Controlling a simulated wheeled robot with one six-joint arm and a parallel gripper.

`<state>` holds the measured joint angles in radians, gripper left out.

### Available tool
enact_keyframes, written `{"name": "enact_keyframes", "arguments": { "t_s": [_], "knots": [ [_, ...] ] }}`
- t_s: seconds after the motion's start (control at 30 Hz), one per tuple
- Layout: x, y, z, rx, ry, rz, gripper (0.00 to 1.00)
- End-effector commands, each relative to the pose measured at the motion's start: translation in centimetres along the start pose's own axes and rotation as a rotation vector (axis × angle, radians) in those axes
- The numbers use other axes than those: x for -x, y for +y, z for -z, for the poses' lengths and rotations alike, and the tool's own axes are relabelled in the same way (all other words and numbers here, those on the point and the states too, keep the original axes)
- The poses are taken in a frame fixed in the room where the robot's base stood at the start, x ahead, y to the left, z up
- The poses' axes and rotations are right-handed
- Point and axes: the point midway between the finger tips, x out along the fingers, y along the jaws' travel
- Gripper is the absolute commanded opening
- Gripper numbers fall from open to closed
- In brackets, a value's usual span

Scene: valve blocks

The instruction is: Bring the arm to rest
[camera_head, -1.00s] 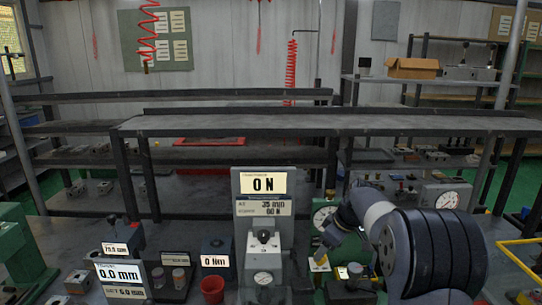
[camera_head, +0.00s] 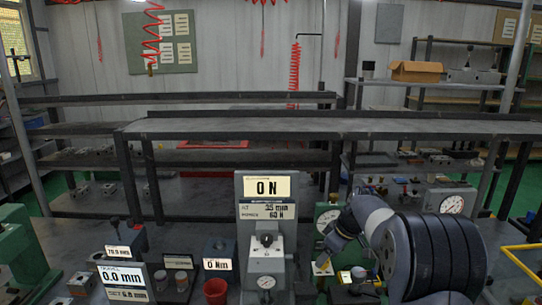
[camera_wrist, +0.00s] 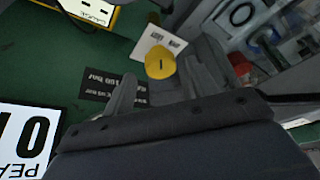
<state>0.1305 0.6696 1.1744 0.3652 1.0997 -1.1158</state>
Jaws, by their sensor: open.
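My gripper (camera_wrist: 166,68) is open, with its two dark fingers apart in the wrist view. In the head view my gripper (camera_head: 328,250) points down at the right of the grey press, above the bench. My arm is bent, and its large dark joint fills the lower right.
A red cup (camera_head: 215,291) and a "0.0 mm" display (camera_head: 124,278) are further left. A yellow rail (camera_head: 522,262) is at right.

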Motion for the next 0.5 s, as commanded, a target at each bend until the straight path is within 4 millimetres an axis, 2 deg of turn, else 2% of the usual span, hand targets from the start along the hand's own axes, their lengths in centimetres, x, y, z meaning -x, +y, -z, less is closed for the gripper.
{"name": "enact_keyframes", "arguments": {
  "t_s": [0.1, 0.47, 0.5],
  "knots": [
    [2.5, 0.1, 0.1, 0.001, 0.003, -0.005, 0.55],
    [9.8, 0.1, 0.0, 0.000, 0.002, -0.006, 0.55],
    [8.3, -0.1, 0.0, -0.001, -0.003, 0.003, 0.55]
  ]
}}
